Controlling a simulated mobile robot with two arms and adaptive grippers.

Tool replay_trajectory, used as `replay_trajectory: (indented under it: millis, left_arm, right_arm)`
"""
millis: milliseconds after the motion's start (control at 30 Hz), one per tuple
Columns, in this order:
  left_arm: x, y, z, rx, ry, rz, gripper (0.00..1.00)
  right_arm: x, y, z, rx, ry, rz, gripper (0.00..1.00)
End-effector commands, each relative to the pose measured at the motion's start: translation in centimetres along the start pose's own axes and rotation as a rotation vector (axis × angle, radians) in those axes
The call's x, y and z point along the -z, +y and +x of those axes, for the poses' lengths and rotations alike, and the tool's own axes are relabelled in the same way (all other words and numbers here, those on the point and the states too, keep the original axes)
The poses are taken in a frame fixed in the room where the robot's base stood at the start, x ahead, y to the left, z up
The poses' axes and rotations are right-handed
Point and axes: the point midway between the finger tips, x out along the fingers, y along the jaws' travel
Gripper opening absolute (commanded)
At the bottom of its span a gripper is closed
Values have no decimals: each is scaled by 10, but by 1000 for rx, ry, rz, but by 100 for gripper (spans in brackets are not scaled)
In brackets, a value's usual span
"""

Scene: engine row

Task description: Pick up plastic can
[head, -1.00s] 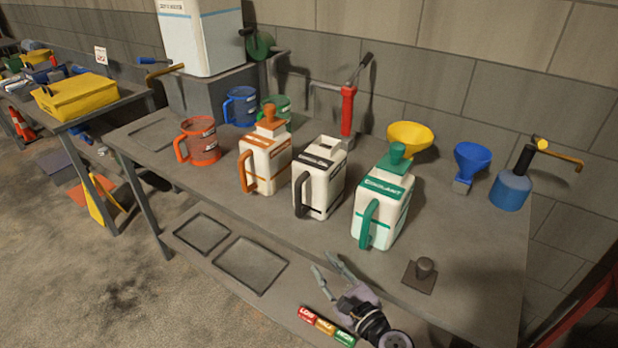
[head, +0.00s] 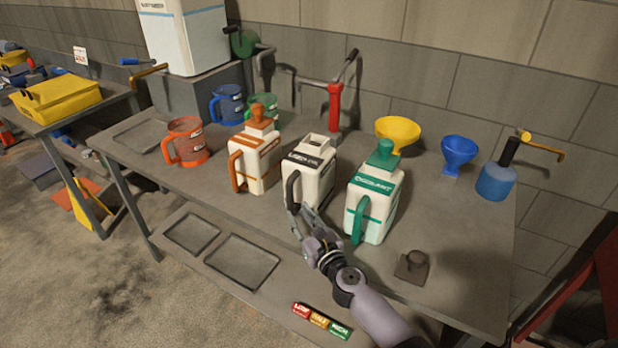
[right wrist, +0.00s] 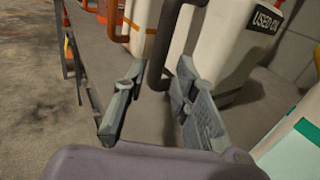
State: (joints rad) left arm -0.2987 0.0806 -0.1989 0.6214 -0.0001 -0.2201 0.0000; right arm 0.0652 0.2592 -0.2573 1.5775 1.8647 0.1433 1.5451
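Three white plastic cans stand upright on the grey bench: one with an orange handle (head: 257,158), one with a black handle labelled used oil (head: 309,175), and one with a green handle labelled coolant (head: 377,198). My right gripper (head: 300,210) is at the lower front of the black-handled can. In the right wrist view its fingers (right wrist: 160,72) are spread, with the lower end of the black handle (right wrist: 178,38) between their tips. Contact with the handle cannot be told. The label also shows there on the can body (right wrist: 228,45). My left gripper is not in view.
The coolant can stands close to the right of my right gripper. A yellow funnel (head: 398,134), a blue funnel (head: 458,153) and a blue oiler (head: 496,180) stand behind. An orange jug (head: 188,143) is at left.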

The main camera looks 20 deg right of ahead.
Motion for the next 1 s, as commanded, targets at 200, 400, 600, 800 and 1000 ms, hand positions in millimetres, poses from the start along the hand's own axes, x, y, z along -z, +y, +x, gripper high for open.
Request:
replay_trajectory:
  millis: [200, 400, 600, 800, 1000]
  left_arm:
    - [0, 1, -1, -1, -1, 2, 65]
    - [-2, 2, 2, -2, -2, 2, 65]
    - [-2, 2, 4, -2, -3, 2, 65]
    - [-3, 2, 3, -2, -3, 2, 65]
    - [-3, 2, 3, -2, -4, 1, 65]
  right_arm:
    - [-2, 1, 15, -1, -1, -1, 26]
    - [-5, 2, 45, 0, -1, -2, 26]
    - [-5, 3, 58, -1, 1, -1, 26]
    - [-5, 3, 58, -1, 1, -1, 26]
    - [-5, 2, 58, -1, 1, -1, 12]
